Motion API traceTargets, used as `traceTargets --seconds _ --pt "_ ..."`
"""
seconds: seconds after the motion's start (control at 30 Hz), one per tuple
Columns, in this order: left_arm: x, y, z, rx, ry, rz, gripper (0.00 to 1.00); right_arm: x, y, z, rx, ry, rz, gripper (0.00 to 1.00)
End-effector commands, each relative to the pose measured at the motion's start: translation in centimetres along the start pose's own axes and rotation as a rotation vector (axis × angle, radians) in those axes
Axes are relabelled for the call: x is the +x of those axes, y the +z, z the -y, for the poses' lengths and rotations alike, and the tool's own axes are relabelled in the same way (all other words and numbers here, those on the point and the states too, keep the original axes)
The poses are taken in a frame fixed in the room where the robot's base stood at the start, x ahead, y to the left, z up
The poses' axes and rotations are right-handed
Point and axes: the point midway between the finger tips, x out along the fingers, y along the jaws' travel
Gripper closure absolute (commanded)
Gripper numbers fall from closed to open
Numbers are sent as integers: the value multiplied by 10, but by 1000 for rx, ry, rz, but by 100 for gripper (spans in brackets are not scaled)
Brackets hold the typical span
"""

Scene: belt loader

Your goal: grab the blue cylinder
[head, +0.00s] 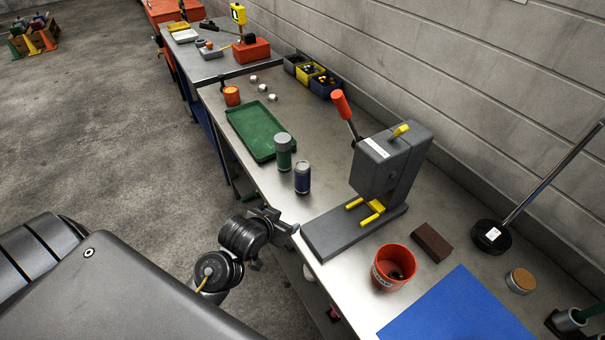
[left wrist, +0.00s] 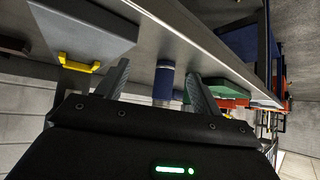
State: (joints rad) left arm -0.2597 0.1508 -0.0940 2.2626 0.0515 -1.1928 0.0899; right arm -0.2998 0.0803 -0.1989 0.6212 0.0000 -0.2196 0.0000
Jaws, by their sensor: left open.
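The blue cylinder (head: 302,180), with a grey top, stands upright on the metal bench, left of the grey press. My left gripper (head: 284,222) is open and empty at the bench's front edge, just short of the cylinder. In the left wrist view the blue cylinder (left wrist: 163,84) shows beyond and between the two spread fingers (left wrist: 157,76), apart from both. My right gripper is not in view.
A green cylinder (head: 283,152) stands close behind the blue one, by a green tray (head: 249,123). The grey press (head: 385,165), with yellow prongs, stands to the right. A red bucket (head: 393,268) and blue mat (head: 455,310) lie nearer.

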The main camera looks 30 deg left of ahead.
Motion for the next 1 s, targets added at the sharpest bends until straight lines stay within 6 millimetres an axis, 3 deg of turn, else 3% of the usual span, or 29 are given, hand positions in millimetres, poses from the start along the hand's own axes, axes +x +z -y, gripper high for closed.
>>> traceTargets --seconds 0.03,0.1,0.2,0.33,0.57,0.8,1.0 --pt "7 -22 4 -12 -8 -57 33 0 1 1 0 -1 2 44" --pt "14 -49 10 -30 -19 -130 33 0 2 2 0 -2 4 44" --pt "20 -81 18 -51 -31 -218 33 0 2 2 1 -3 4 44" --pt "24 -110 24 -69 -41 -294 33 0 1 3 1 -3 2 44" --pt "29 -120 27 -74 -45 -317 33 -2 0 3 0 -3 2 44" --pt "63 -132 29 -73 -45 -314 33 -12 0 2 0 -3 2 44" --pt "78 -135 30 -73 -44 -315 33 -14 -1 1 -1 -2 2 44"
